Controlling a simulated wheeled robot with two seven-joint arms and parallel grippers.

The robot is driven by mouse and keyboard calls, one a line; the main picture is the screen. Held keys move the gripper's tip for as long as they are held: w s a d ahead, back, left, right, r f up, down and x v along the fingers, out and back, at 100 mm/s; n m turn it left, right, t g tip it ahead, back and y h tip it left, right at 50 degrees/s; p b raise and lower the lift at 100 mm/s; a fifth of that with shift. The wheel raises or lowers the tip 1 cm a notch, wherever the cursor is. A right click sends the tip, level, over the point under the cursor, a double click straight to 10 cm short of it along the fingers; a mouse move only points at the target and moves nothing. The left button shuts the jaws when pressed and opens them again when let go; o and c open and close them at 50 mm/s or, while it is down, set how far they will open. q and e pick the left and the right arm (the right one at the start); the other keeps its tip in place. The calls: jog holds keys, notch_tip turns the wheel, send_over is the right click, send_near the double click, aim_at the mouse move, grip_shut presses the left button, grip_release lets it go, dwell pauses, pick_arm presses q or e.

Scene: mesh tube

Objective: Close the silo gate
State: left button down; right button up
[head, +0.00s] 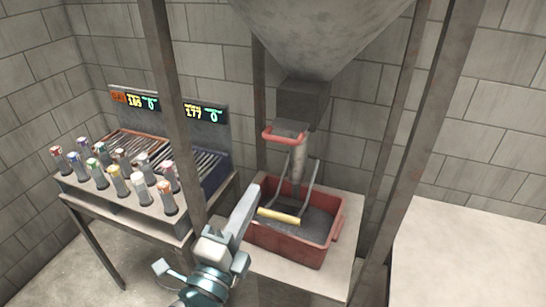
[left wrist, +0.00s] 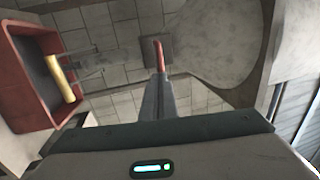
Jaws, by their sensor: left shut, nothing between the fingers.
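The silo (head: 315,35) is a grey metal funnel with a square outlet (head: 303,103) at its bottom. A red loop handle (head: 284,135) sticks out at the front of the gate below the outlet. A grey column (head: 298,168) hangs below it toward a red bin (head: 320,255); I cannot tell whether it is a pipe or falling material. My left gripper (head: 253,192) is shut and empty, below and left of the red handle and apart from it. In the left wrist view the red handle (left wrist: 160,55) shows just past the fingertips (left wrist: 158,76).
A yellow grip (head: 278,215) on grey rods lies over the red bin, which holds dark material. Steel posts (head: 178,110) stand left and right of the silo. A bench with several capped tubes (head: 118,182) and a display (head: 207,113) is at left. A pale surface (head: 470,250) is clear at right.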

aim_at(279, 142)
pick_arm(q)
jog(key=b+x, duration=0.1)
jog(key=x, duration=1)
jog(key=shift+w+d+r, duration=0.1)
jog(key=shift+w+r, duration=0.05)
jog(key=shift+w, duration=0.15)
jog(key=shift+w+d, duration=0.15)
jog(key=shift+w, duration=0.3)
jog(key=x, duration=0.2)
jog(key=shift+w, duration=0.3)
